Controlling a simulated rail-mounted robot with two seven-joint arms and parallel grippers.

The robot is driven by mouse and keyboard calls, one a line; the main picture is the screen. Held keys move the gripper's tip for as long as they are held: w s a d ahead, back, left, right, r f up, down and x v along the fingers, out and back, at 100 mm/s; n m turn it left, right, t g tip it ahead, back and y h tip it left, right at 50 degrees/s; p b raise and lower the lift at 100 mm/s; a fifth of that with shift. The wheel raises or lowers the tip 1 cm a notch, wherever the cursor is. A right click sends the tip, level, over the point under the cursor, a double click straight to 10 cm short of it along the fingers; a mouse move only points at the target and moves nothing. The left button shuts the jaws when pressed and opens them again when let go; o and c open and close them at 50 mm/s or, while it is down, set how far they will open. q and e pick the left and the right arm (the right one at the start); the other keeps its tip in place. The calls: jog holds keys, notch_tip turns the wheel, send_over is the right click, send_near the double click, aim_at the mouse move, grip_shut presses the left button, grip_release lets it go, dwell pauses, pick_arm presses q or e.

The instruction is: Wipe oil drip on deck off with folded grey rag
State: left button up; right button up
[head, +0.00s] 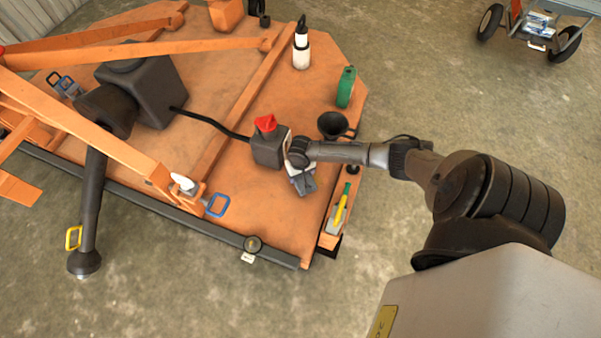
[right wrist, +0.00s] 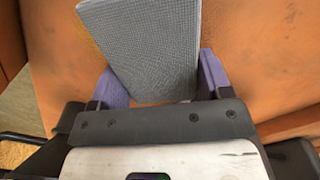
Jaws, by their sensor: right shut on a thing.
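The folded grey rag (right wrist: 150,45) shows in the right wrist view, held between the two purple fingers of my right gripper (right wrist: 160,82), which is shut on it. The rag sticks out past the fingertips over the orange deck (right wrist: 270,50). In the head view my right gripper (head: 303,187) is low over the right part of the deck (head: 255,205), just right of a grey can with a red cap (head: 268,145). I cannot tell whether the rag touches the deck. I cannot make out the oil drip for sure. My left gripper is not in view.
A black funnel (head: 333,125), a green container (head: 346,87) and a white bottle with a black top (head: 301,50) stand behind the gripper. A side tray with a yellow-handled tool (head: 341,208) is at right. A raised orange rail (head: 240,108) crosses the deck.

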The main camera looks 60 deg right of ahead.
jog(key=shift+f, duration=0.45)
jog(key=shift+f+b, duration=0.3)
jog(key=shift+f, duration=0.1)
